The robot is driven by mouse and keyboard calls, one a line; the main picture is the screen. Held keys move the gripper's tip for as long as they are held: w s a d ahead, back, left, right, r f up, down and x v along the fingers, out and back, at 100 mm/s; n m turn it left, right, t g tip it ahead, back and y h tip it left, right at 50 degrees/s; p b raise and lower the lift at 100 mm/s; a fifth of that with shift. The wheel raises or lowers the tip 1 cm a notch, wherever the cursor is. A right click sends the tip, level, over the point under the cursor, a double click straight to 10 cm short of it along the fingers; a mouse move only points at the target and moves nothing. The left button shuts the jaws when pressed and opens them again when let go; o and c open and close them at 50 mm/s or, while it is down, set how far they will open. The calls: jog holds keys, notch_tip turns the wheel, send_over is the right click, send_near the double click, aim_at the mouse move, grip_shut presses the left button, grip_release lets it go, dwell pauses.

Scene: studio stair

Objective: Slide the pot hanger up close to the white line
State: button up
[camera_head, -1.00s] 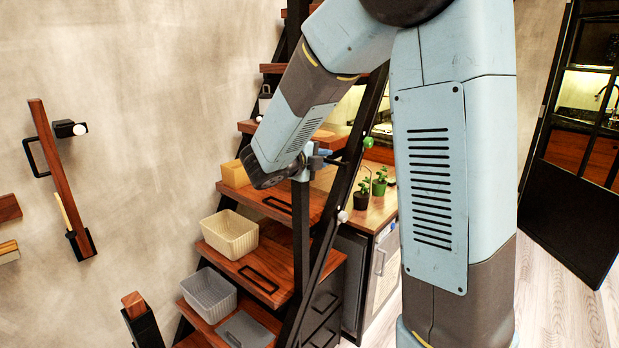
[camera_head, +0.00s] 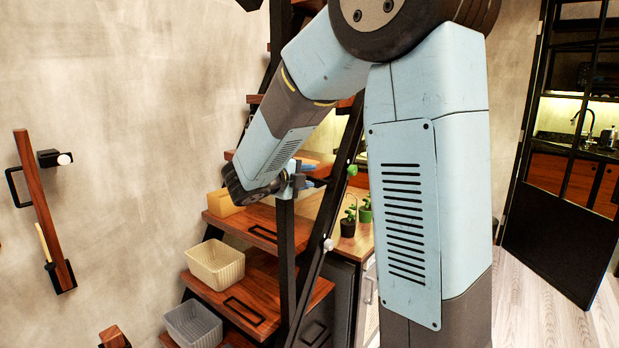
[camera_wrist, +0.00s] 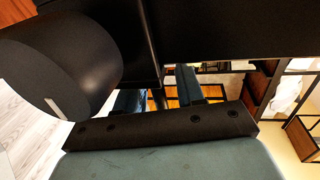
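My gripper (camera_head: 293,181) is beside a dark vertical post (camera_head: 285,235) at the stair. In the wrist view its two blue fingers (camera_wrist: 160,95) stand apart, with something narrow and dark between them. I cannot tell whether they grip it. A dark cylinder (camera_wrist: 85,60) with a short white stripe (camera_wrist: 55,108) fills the left of the wrist view. I cannot tell whether that stripe is the task's white line. I cannot pick out the pot hanger for certain. A slanted black rail (camera_head: 320,235) right of the post carries a pale knob (camera_head: 328,244).
Wooden stair treads hold a cream basket (camera_head: 215,264), a grey basket (camera_head: 192,322) and a yellow box (camera_head: 225,203). Small potted plants (camera_head: 348,226) stand behind the rail. Wall fittings (camera_head: 45,210) are at left. Open floor (camera_head: 530,295) lies at right.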

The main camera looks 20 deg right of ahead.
jog(key=shift+a, duration=0.1)
jog(key=v, duration=1.3)
jog(key=shift+s+a, duration=0.2)
jog(key=shift+a, duration=0.1)
